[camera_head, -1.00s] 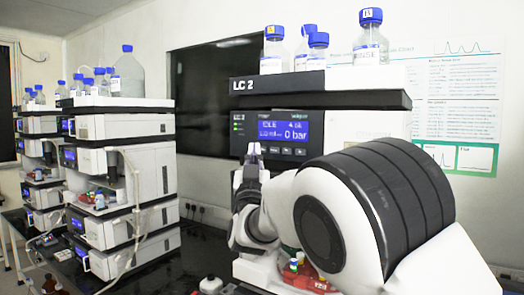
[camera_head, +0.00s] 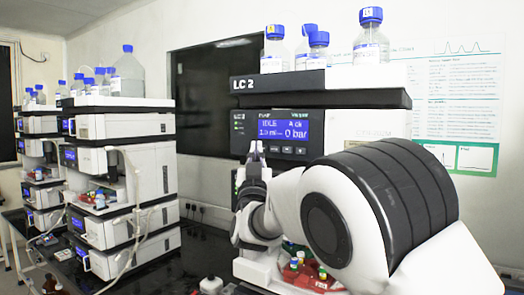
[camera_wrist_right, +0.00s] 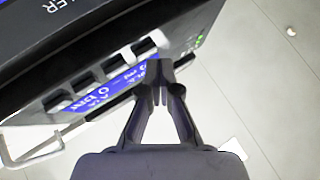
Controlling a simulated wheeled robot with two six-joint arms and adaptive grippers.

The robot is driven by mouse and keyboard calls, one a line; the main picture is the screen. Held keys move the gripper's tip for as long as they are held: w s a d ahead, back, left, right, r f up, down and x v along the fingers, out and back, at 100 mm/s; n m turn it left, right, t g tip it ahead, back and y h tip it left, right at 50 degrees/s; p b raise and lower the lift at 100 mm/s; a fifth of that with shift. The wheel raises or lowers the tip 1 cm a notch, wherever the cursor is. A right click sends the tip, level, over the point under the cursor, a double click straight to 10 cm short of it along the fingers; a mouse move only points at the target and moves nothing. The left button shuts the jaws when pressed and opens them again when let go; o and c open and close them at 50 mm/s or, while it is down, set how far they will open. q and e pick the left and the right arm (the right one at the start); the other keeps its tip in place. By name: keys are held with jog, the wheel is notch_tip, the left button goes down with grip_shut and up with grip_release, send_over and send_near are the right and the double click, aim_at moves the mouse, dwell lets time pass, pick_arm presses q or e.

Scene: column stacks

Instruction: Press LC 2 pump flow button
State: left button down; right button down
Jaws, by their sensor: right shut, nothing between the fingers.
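The LC 2 stack (camera_head: 279,86) stands right of centre in the head view, with its name on the dark top band. Its pump panel has a lit blue display (camera_head: 283,130) reading IDLE and 0 bar. A row of dark buttons (camera_head: 287,150) lies under the display. My right gripper (camera_head: 256,147) is shut and empty, with its tips at the lower left of the panel. In the right wrist view, the fingertips (camera_wrist_right: 160,88) overlap the panel near the end button (camera_wrist_right: 144,47); whether they touch it I cannot tell. My left gripper is not in view.
Solvent bottles (camera_head: 370,38) with blue caps stand on top of the LC 2 stack. A tray with coloured caps (camera_head: 303,278) sits low beneath my right arm. Another instrument stack (camera_head: 121,166) stands to the left. Open space lies between the stacks.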

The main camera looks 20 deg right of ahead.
jog(key=shift+w+d, duration=0.3)
jog(key=shift+d, duration=0.1)
dwell(0.7)
jog(key=shift+a, duration=0.1)
jog(key=shift+s+a+f+b, duration=0.1)
jog(key=shift+s+a+b, duration=0.2)
jog(key=shift+b, duration=0.15)
jog(key=shift+s+a, duration=0.25)
jog(key=shift+a, duration=0.05)
jog(key=s+a+b, duration=0.1)
jog(key=a, duration=0.1)
jog(key=s+a+b, duration=0.1)
jog(key=s+a, duration=0.1)
dwell(0.4)
